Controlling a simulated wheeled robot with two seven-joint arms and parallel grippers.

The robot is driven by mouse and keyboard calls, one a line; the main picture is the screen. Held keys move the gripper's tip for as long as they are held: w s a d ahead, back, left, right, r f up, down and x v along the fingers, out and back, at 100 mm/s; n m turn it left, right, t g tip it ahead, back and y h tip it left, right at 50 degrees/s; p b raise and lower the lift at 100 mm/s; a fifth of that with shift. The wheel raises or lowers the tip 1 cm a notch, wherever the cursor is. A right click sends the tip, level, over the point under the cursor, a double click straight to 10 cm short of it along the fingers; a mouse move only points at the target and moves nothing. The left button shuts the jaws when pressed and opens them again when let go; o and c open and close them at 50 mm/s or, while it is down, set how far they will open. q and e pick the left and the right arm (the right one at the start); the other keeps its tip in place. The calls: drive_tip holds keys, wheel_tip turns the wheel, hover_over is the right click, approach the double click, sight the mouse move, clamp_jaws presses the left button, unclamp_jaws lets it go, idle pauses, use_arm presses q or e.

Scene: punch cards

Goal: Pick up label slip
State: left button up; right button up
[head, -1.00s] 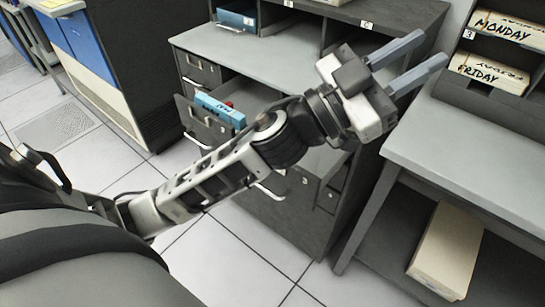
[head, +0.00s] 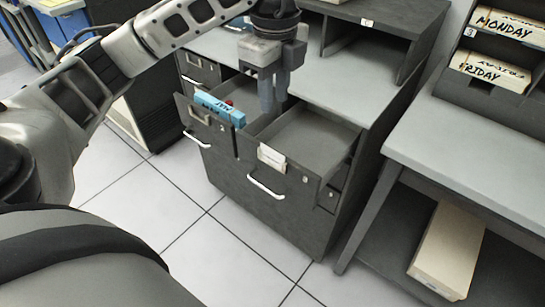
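A small white label slip (head: 271,157) is at the front of the pulled-out right drawer (head: 312,142), upright near the top of its front panel. I cannot tell whether it stands in a holder or lies against the panel. My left gripper (head: 275,108) points down above the back left part of that drawer, behind the slip and apart from it. Its two grey fingers show one partly behind the other, with a gap between them and nothing held. My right gripper is out of view.
A second open drawer (head: 196,122) to the left holds a blue card box (head: 220,108). The cabinet's grey top (head: 345,82) is clear. At the right, a grey table (head: 470,150) has a rack with MONDAY and FRIDAY boxes (head: 492,70); a cream box (head: 447,250) lies below.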

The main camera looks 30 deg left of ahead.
use_arm(q)
hover_over(275, 151)
wheel_tip(275, 151, down, 8)
drive_tip(key=shift+f+p, duration=0.75)
drive_tip(key=shift+f, duration=1.9)
clamp_jaws()
